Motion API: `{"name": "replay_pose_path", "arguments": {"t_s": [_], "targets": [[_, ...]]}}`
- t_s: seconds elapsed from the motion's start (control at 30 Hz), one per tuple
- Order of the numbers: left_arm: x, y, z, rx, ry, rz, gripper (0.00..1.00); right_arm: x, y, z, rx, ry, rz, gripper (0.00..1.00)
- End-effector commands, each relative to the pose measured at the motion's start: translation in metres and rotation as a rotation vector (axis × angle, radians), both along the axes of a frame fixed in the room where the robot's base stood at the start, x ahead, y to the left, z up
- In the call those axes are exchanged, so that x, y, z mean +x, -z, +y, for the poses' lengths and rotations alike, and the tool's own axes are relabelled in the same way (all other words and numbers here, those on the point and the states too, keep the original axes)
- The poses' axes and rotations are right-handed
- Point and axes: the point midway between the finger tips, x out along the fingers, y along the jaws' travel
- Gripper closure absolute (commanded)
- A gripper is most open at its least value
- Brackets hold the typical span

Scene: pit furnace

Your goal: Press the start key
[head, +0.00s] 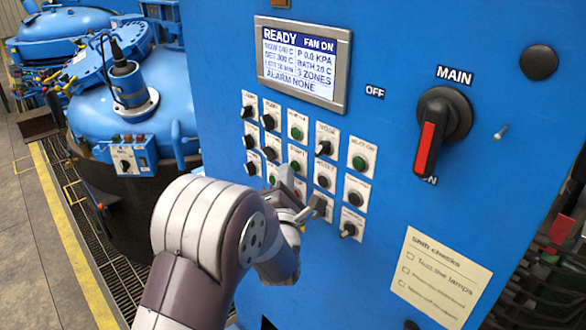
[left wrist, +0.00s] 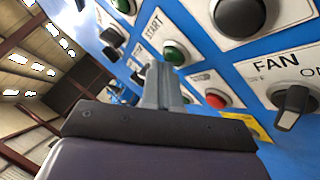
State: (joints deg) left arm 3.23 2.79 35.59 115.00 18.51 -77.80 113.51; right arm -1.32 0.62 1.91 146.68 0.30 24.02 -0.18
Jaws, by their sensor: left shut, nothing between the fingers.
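The start key is a green round button (left wrist: 175,52) under a plate lettered START in the left wrist view. In the head view its green cap (head: 295,166) shows just beyond my fingers. My left gripper (head: 287,176) is shut and empty, its tips close to the button panel. In the left wrist view the shut fingers (left wrist: 158,75) point toward the panel beside the green button. Whether they touch it I cannot tell. A red button (left wrist: 215,98) sits below the start key. My right gripper is not in view.
The blue cabinet has a screen (head: 298,62) reading READY and FAN ON, and ALARM NONE. Several knobs and buttons crowd around my fingers, including a FAN selector (left wrist: 293,100). A large MAIN switch (head: 430,140) with a red handle is at right, above a paper note (head: 440,278).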

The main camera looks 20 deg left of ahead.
Motion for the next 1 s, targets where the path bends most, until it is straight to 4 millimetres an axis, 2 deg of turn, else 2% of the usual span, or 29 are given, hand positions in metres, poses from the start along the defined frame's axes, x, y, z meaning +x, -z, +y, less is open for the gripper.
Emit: {"name": "replay_pose_path", "arguments": {"t_s": [0.53,1.0], "targets": [[0.003,0.0,-0.001,0.001,0.0,-0.001,1.0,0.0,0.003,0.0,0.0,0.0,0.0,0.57],[-0.012,0.0,0.005,-0.001,0.0,-0.001,1.0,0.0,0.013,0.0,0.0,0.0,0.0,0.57]]}}
